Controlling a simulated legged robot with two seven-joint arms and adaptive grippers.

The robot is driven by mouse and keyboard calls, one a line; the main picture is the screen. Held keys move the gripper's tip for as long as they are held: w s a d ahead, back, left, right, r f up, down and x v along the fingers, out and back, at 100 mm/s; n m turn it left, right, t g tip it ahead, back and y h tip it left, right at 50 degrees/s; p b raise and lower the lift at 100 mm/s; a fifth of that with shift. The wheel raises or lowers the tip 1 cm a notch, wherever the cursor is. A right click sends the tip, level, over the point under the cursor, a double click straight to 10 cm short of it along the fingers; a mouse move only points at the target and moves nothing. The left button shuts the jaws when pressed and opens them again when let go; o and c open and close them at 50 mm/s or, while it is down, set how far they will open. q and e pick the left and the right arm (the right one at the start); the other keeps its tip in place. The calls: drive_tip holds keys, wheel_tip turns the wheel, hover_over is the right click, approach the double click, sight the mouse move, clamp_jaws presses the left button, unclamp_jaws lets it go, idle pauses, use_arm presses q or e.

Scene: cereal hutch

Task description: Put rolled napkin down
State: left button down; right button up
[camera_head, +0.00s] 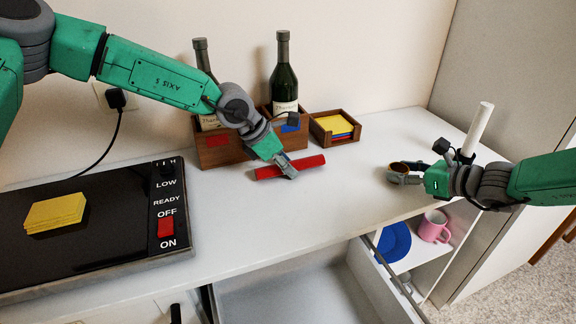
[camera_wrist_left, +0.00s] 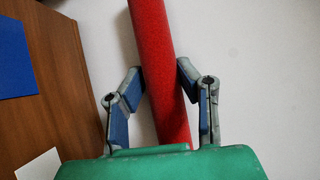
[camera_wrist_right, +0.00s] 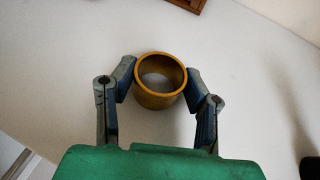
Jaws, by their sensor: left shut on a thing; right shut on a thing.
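The rolled napkin (camera_head: 303,166) is a red roll lying level, close over or on the white counter in front of the wooden bottle crate. My left gripper (camera_head: 287,170) is shut on the red roll near its middle. In the left wrist view the roll (camera_wrist_left: 160,70) runs between the two fingers. In the head view the ring (camera_head: 399,167) is partly hidden by the fingers. Whether the roll touches the counter is hard to tell.
A wooden crate (camera_head: 222,156) holds two dark bottles. A small wooden box (camera_head: 340,138) holds yellow, red and blue pieces. A black hot plate (camera_head: 110,235) with a yellow block (camera_head: 55,213) is left. Below are an open drawer (camera_head: 300,292), blue plate (camera_head: 393,241) and pink mug (camera_head: 434,227). The counter's middle is clear.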

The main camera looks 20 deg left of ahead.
use_arm(q)
drive_tip(key=shift+s+f, duration=0.1)
drive_tip(key=shift+f, duration=0.1)
drive_tip(key=c, duration=1.2)
unclamp_jaws()
drive_tip(key=shift+f, duration=0.15)
